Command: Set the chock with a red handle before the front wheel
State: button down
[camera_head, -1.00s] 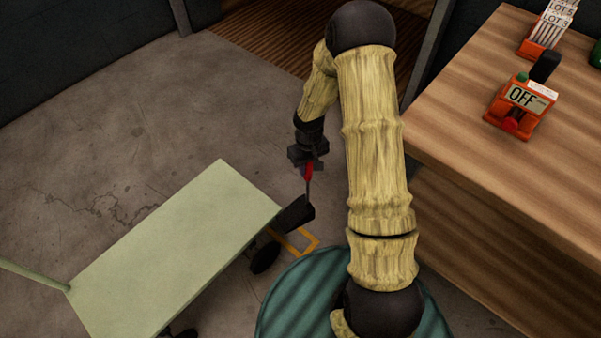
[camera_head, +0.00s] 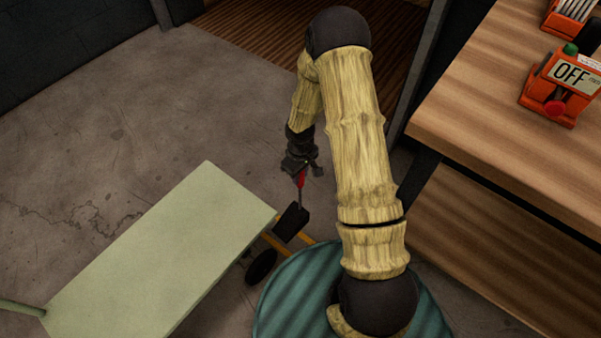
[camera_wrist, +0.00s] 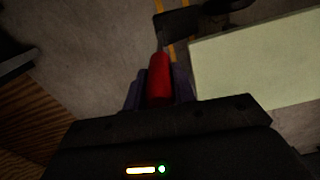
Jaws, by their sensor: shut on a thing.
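The black chock (camera_head: 291,222) hangs on a thin rod below its red handle (camera_head: 301,180). My gripper (camera_head: 300,168) is shut on the red handle, which also shows between the fingers in the wrist view (camera_wrist: 159,78). The chock (camera_wrist: 180,22) is near the cart's black front wheel (camera_head: 261,267), just above and right of it in the head view. I cannot tell whether the chock touches the floor. The pale green cart (camera_head: 160,255) stands at the left. A yellow floor marking (camera_head: 307,239) shows partly behind the chock.
A wooden bench (camera_head: 480,110) stands at the right with an orange device reading OFF (camera_head: 562,88) on it. My round teal base is beside the cart's wheel. Open concrete floor (camera_head: 120,130) lies beyond the cart.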

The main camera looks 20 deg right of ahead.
jog(key=shift+s+r, duration=0.15)
jog(key=shift+s, duration=0.05)
jog(key=shift+f+b, duration=3.8)
jog(key=shift+f, duration=2.85)
jog(key=s+a, duration=0.3)
jog(key=a, duration=0.2)
jog(key=shift+s+a+f, duration=0.15)
jog(key=shift+s+a, duration=0.05)
jog(key=shift+s, duration=0.2)
jog(key=c, duration=1.1)
grip_release()
notch_tip(320, 180, up, 17)
jog(key=p, duration=0.7)
jog(key=shift+r, duration=0.2)
